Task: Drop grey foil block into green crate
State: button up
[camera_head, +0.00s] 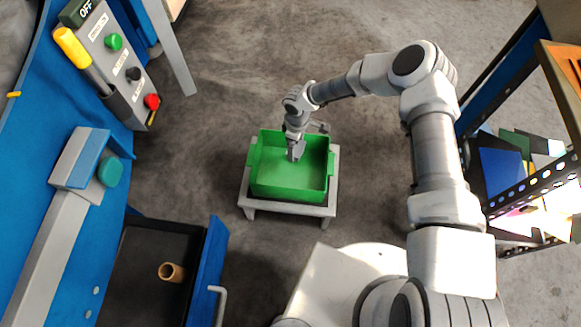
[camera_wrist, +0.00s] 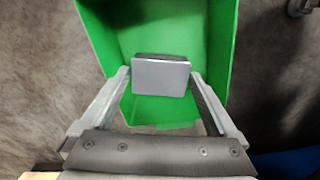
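The green crate (camera_head: 290,180) is open at the top and empty as far as I can see. It stands on a low grey stand, and its walls fill much of the wrist view (camera_wrist: 215,45). My gripper (camera_head: 295,143) points down over the crate's back part. In the wrist view its two fingers are on either side of the grey foil block (camera_wrist: 162,75) and appear to clamp it at the tips. The block also shows in the head view (camera_head: 296,152), above the crate floor. I cannot tell its exact height.
The grey stand (camera_head: 288,209) holds the crate on a bare concrete floor. At left is a blue machine with a control panel (camera_head: 112,60) and an open drawer (camera_head: 140,255) holding a tan ring (camera_head: 171,272). At right is a rack with coloured sheets (camera_head: 500,165).

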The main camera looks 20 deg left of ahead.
notch_tip(320, 180, up, 18)
jog(key=p, duration=0.4)
jog(key=shift+f+p, duration=0.25)
jog(key=shift+p, duration=0.05)
dwell(0.4)
